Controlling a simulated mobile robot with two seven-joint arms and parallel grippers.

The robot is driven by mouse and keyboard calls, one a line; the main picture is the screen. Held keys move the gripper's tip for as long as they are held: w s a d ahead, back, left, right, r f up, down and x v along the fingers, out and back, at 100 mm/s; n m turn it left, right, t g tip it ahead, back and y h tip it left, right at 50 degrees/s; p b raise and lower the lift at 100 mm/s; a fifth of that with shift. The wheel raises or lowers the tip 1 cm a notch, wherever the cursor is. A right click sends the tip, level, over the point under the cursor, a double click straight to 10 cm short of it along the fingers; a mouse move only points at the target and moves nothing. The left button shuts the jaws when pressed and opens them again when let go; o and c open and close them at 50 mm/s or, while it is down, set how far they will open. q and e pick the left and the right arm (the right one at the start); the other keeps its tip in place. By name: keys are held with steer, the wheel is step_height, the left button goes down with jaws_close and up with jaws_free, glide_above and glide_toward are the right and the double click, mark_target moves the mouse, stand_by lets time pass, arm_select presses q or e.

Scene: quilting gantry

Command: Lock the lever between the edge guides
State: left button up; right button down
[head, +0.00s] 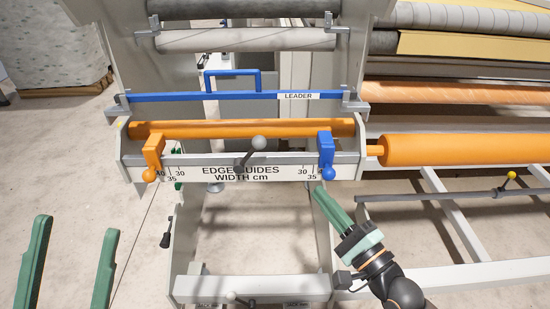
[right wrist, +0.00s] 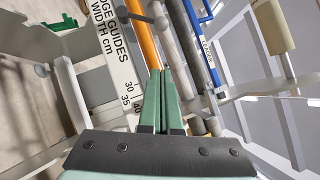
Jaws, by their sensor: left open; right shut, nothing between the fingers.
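The grey lever with a round knob (head: 258,143) sits midway between the edge guides, on the front of the scale bar. Its arm slants, knob end up and to the right. A grey knob, apparently the lever's, shows near the top of the right wrist view (right wrist: 161,22). The orange edge guide (head: 153,150) is at left, the blue edge guide (head: 325,148) at right. My right gripper (head: 318,191) is shut and empty, its tips just below the blue guide; it also shows in the right wrist view (right wrist: 160,73). My left gripper (head: 76,227) is open and empty, low at left, away from the bar.
The white scale bar (head: 240,172) reads "EDGE GUIDES WIDTH cm". An orange roller (head: 240,130) runs behind it, with the blue leader bar (head: 230,97) above. A large orange roll (head: 450,149) is at right. A black-handled lever (head: 167,239) hangs at left. Open floor lies at left.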

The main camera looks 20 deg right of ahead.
mark_target(250, 154)
steer(key=x, duration=0.4)
steer(key=a+b+x, duration=0.1)
steer(key=x, duration=0.3)
steer(key=s+a+b+x, duration=0.1)
steer(key=x, duration=0.3)
steer(key=shift+w+a+r, duration=0.35)
steer(key=shift+w+r, duration=0.05)
steer(key=shift+r, duration=0.1)
steer(key=shift+r, duration=0.1)
steer(key=shift+a+r+n+p, duration=0.15)
steer(key=shift+n+p, duration=0.15)
steer(key=shift+p, duration=0.5)
